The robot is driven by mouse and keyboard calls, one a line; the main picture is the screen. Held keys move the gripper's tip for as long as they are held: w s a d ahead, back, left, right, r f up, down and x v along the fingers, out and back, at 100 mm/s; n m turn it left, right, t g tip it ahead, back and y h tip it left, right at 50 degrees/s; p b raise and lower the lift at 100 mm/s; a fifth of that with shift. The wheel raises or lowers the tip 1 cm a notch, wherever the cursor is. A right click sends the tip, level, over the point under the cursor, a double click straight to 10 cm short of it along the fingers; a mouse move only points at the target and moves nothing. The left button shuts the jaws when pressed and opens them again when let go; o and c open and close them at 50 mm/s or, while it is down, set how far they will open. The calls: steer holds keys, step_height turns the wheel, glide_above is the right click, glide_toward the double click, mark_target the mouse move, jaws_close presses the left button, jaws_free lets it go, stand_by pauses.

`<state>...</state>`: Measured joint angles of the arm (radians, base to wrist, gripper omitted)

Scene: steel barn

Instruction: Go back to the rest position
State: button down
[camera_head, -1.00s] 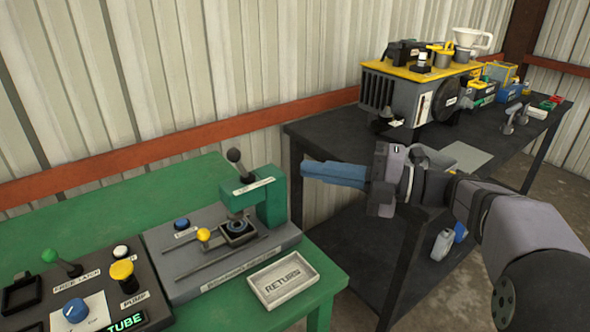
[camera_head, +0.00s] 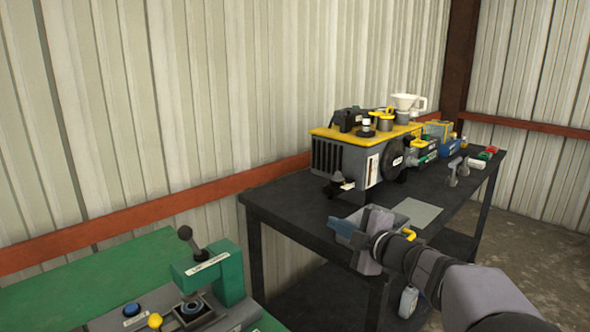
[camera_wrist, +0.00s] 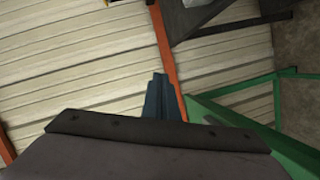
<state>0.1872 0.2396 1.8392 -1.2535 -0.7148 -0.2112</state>
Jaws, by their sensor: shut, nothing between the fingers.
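My gripper (camera_head: 344,231) is in front of the near side of the black bench (camera_head: 290,205), at the lower middle of the head view. Its blue fingers point left and hold nothing. In the wrist view the blue fingers (camera_wrist: 161,98) lie together, with the corrugated wall and the red rail behind them. The gripper looks apart from the bench, though the exact gap cannot be told.
A grey machine with a yellow top (camera_head: 338,157) stands on the bench, with smaller items to its right. A green lever press (camera_head: 208,270) stands on the green table (camera_head: 95,285) at lower left. Corrugated wall (camera_head: 200,80) runs behind. Open floor (camera_head: 545,245) lies at right.

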steer(key=d+f+m+h, duration=0.6)
steer(key=d+f+m, duration=0.1)
steer(key=d, duration=0.1)
steer(key=s+d+f+m+g+h, duration=0.2)
steer(key=s+d+f+m+g, duration=0.25)
steer(key=s+f, duration=0.5)
steer(key=s+d+f+m+g+h, duration=0.25)
steer(key=s+f+m+g, duration=0.3)
steer(key=s+f, duration=0.35)
steer(key=s+a+f+m+g+y, duration=0.15)
steer(key=s+a, duration=0.35)
steer(key=s, duration=0.5)
steer(key=s+a+f+m+g+y, duration=0.1)
steer(key=s+a+f+m+g, duration=0.2)
steer(key=s, duration=0.7)
step_height(320, 180, up, 19)
steer(key=a+n+p, duration=0.2)
steer(key=p, duration=1.4)
steer(key=shift+w+a+t, duration=0.2)
steer(key=shift+w+t, duration=0.15)
steer(key=shift+w, duration=0.1)
